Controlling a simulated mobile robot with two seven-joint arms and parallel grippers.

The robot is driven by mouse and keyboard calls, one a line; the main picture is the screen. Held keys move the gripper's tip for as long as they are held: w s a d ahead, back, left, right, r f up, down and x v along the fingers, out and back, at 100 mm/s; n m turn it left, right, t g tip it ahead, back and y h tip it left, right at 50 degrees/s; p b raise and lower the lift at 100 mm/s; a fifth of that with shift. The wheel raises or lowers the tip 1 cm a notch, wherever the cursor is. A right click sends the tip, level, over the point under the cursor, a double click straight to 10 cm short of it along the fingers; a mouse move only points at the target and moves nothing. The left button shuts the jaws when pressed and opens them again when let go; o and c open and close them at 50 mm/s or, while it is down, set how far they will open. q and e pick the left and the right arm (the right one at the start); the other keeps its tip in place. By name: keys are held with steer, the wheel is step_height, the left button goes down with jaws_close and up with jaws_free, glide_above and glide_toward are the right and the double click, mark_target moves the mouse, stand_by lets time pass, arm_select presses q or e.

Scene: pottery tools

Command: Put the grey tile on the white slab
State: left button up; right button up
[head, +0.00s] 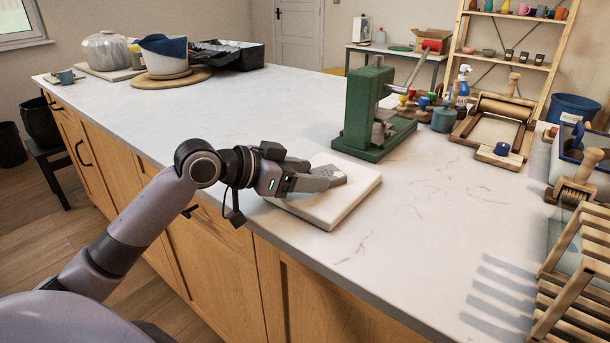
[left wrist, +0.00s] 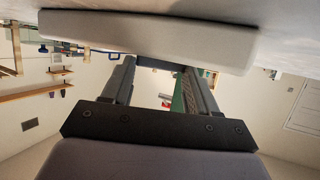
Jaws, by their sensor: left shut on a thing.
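The grey tile (head: 330,173) is a small, dark speckled piece at the tips of my left gripper (head: 318,181). My left gripper is shut on it and holds it over the white slab (head: 345,205). The slab is a thick, pale square lying on the counter near its front edge. I cannot tell whether the tile touches the slab. In the left wrist view, the slab (left wrist: 160,38) crosses the top, just past my left fingertips (left wrist: 160,70), and the tile is mostly hidden. My right gripper is not in view.
A green press (head: 365,110) with a lever stands just behind the slab. Wooden racks (head: 575,270) and a roller frame (head: 495,125) are at the right. A bowl on a round board (head: 170,80) is at the far left. The counter's middle is clear.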

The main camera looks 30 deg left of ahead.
arm_select(q)
steer(key=o, duration=1.1)
steer(key=shift+s, duration=0.1)
steer(key=shift+b+v, duration=0.5)
steer(key=shift+v, duration=5.4)
steer(key=shift+r, duration=0.15)
